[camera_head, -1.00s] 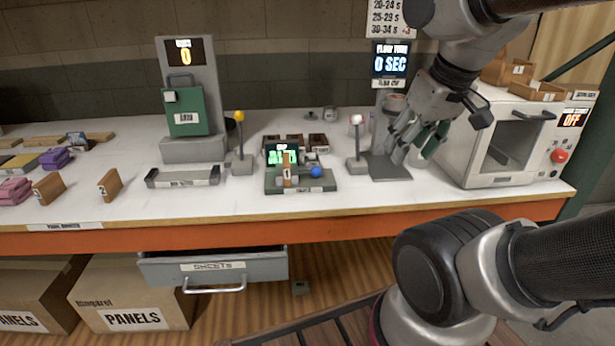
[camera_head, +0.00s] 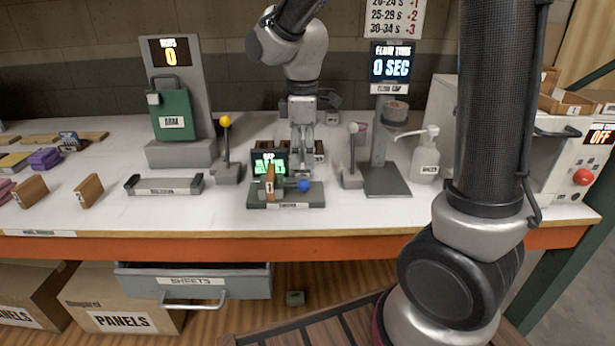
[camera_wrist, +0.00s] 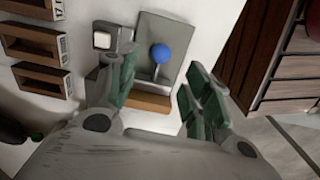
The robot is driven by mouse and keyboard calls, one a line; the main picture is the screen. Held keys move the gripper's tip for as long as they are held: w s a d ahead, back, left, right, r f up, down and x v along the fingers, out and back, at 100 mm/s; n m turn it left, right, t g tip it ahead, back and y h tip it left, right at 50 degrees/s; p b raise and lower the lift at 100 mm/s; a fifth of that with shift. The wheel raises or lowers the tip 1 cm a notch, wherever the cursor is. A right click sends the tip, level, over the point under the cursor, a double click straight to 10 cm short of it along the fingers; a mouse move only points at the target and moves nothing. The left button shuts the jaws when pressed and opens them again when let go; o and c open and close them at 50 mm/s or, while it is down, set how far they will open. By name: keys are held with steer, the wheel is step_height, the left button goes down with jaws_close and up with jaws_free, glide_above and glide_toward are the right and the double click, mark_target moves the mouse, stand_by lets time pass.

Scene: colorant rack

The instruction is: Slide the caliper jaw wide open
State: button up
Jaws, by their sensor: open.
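The caliper (camera_head: 286,205) is a small dark grey-green stand near the front of the bench, with a lit green display (camera_head: 268,163). A blue ball knob (camera_head: 304,185) stands on its right side in the head view. An upright brown block marked 1 (camera_head: 270,184) is at the caliper, left of the knob. My gripper (camera_head: 302,168) points down just above and behind the knob, apart from it as far as I can tell. In the wrist view my gripper (camera_wrist: 157,92) is open and empty, and the blue knob (camera_wrist: 160,53) shows beyond and between its fingers.
A yellow-knobbed lever (camera_head: 226,148) stands left of the caliper, and a white-knobbed lever (camera_head: 352,155) stands right. The flow cup stand (camera_head: 387,178) and a pump bottle (camera_head: 426,160) are further right. Small brown bins (camera_wrist: 38,47) lie behind. The bench front edge is close.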

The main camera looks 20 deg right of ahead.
mark_target(304, 180)
step_height(304, 180, down, 8)
steer(key=shift+r, duration=0.1)
stand_by(0.4)
steer(key=shift+c, duration=0.2)
jaws_close()
